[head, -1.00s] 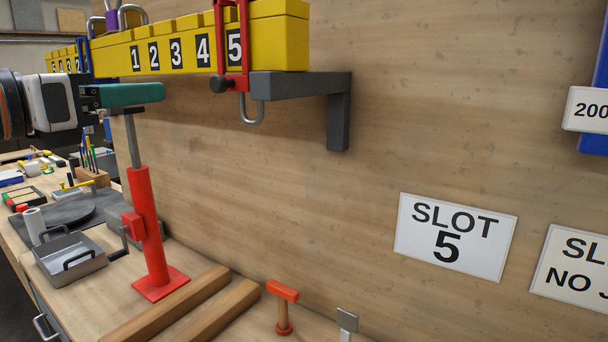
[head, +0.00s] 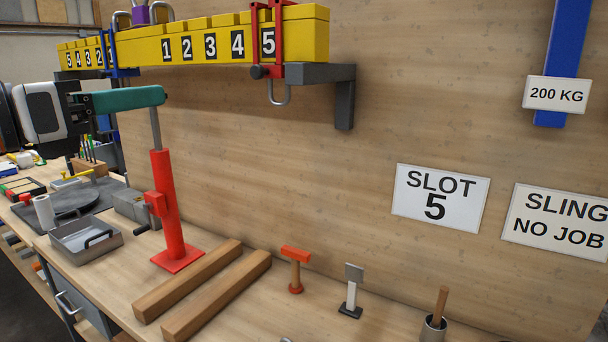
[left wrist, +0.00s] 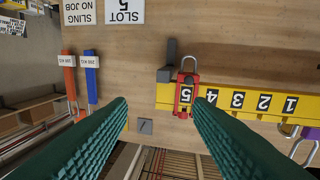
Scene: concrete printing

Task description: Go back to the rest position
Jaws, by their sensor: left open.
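My left gripper (head: 158,96) comes in from the left in the head view, with its green finger pointing right. In the left wrist view, its two green ridged fingers (left wrist: 161,102) are spread apart with nothing between them. The yellow numbered beam (head: 205,43) is on the wall above the gripper in the head view. A red clamp (head: 277,40) with a shackle (head: 279,94) hangs around it by number 5. My right gripper is not in view.
A red jack stand (head: 167,205) stands below the gripper, its post close to the finger in the picture. A grey bracket (head: 344,103) supports the beam. Two wooden bars (head: 218,295) and a grey tray (head: 85,243) lie on the bench.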

